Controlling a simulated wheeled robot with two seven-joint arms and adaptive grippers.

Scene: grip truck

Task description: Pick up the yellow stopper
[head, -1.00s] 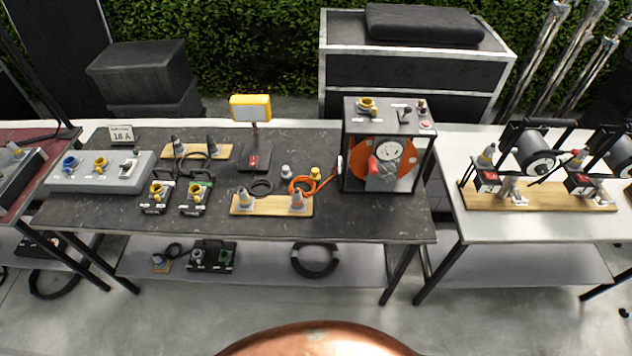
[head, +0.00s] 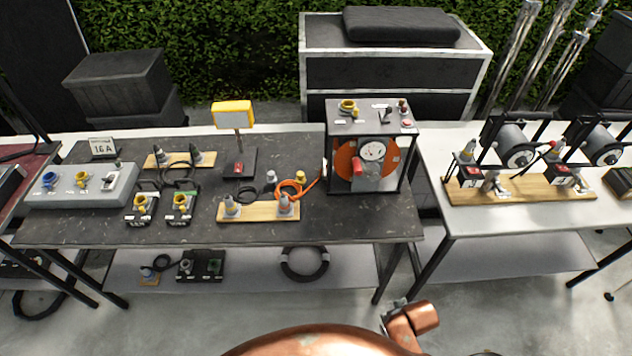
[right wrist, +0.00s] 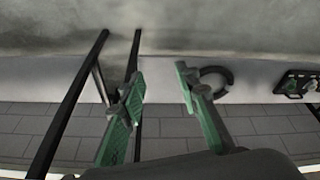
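The yellow stopper (head: 300,177) is small and stands on the dark table (head: 250,232), behind the orange cable and left of the box with the orange disc. A similar light grey stopper (head: 271,177) stands to its left. My right gripper (right wrist: 159,85) shows in the right wrist view with its two green fingers apart and nothing between them. It is well away from the stopper, with the floor and table legs in its view. In the head view only a copper part of my right arm shows at the bottom. My left gripper is not in view.
An orange cable (head: 294,187) and a wooden board with grey plugs (head: 257,211) lie in front of the stopper. The framed box (head: 371,103) stands close on its right. A yellow-framed display on a stand (head: 233,113) is behind left. The table's front right is mostly clear.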

